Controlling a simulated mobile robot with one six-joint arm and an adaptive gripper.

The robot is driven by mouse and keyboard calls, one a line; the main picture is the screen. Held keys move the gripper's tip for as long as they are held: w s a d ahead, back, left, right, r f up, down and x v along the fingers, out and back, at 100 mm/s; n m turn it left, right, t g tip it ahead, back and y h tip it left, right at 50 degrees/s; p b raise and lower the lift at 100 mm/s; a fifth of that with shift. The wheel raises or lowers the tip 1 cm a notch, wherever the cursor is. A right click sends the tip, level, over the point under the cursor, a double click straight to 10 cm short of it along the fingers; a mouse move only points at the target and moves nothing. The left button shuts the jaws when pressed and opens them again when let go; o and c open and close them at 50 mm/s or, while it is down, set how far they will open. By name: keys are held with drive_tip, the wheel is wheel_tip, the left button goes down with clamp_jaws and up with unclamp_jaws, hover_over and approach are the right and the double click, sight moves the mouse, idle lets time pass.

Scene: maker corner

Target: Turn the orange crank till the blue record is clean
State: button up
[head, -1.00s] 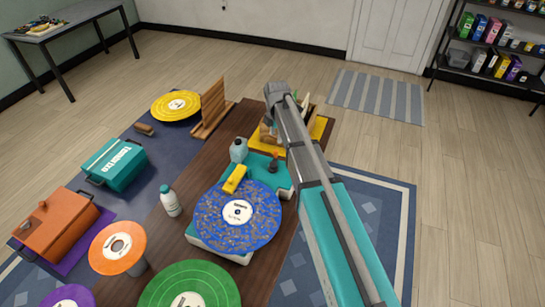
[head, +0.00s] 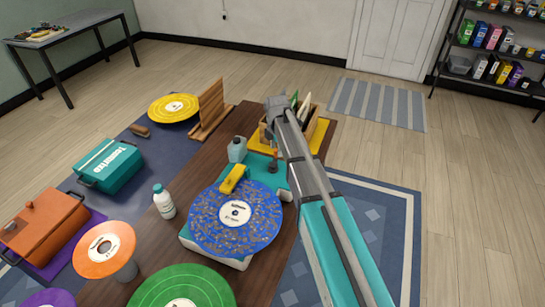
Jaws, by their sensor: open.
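The blue record (head: 259,214) lies flat on the teal and white cleaning machine (head: 239,263), with brownish speckles spread over its blue surface around a white label. A yellow part (head: 233,178) reaches over the record's far edge. A small dark upright piece (head: 272,166) stands on the machine's far right, close beside my arm; it may be the crank, but its orange colour does not show clearly. My grey and teal arm crosses the right side of the head view and covers part of the machine's surroundings. My gripper is hidden.
A grey jug (head: 237,149) stands behind the machine, and a white bottle (head: 163,202) to its left. Orange (head: 90,261) and green (head: 205,285) records are in front. A wooden rack (head: 211,106) and a yellow tray (head: 323,131) are behind.

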drive_tip(key=shift+f+b, duration=0.65)
drive_tip(key=shift+f, duration=0.3)
